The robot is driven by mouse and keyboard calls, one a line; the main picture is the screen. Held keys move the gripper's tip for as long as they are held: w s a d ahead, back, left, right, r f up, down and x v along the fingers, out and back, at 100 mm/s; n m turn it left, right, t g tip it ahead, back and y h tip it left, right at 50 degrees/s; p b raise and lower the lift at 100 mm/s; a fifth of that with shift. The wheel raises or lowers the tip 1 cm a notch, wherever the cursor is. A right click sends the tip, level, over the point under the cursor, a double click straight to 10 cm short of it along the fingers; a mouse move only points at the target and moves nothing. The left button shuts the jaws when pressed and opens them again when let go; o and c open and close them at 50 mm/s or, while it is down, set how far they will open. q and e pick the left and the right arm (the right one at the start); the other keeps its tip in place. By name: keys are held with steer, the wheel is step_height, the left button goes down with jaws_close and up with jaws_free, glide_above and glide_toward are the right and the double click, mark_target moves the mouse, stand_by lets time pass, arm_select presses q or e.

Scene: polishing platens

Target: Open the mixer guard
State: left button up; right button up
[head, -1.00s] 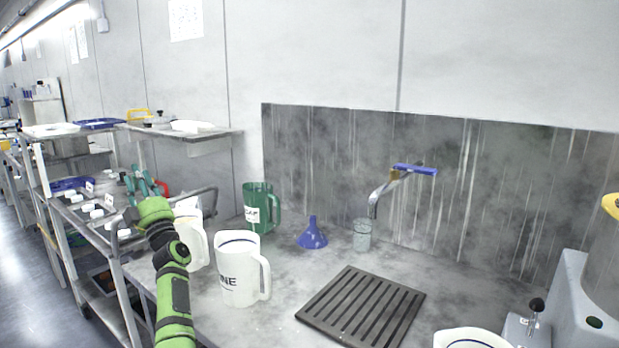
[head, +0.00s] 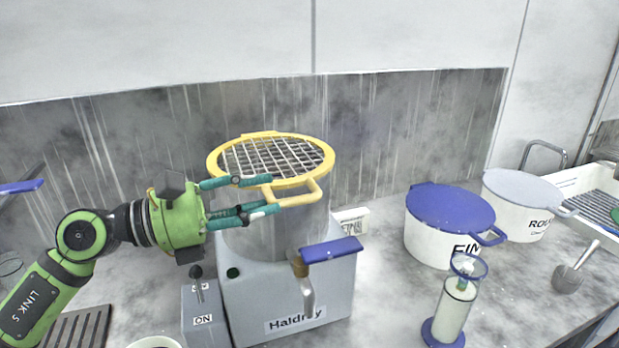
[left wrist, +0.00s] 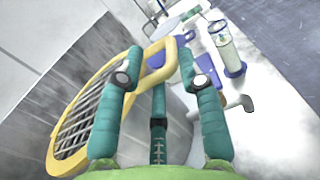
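The mixer guard (head: 270,158) is a yellow ring with a wire mesh, lying level over the top of the mixer's drum (head: 265,235). Its yellow handle (head: 297,195) sticks out at the front; in the left wrist view the guard ring (left wrist: 62,160) fills the left side. My left gripper (head: 270,195) comes from the left at handle height, its teal fingers spread. In the left wrist view the handle (left wrist: 170,62) lies at and between the fingertips; I cannot tell if they touch it. My right gripper is not in view.
The grey mixer base (head: 290,290) has a spout with a blue lever (head: 331,249) in front. A lever box (head: 205,315) marked ON stands to its left. A blue-lidded pot (head: 450,235), a white-lidded pot (head: 520,205) and a dispenser (head: 455,305) stand to the right.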

mark_target(309, 195)
arm_select(q)
steer(key=shift+m, duration=0.3)
steer(key=p+x, duration=0.1)
steer(key=x, duration=0.1)
steer(key=p+x, duration=0.1)
steer(key=x, duration=0.1)
steer(key=s+p+x, duration=0.1)
steer(key=x, duration=0.1)
steer(key=shift+w+d+f+p, duration=0.1)
steer(key=shift+d+f+p, duration=0.15)
steer(key=shift+d+p, duration=0.05)
steer(key=shift+w+d+f, duration=0.2)
steer(key=shift+d, duration=0.3)
jaws_close()
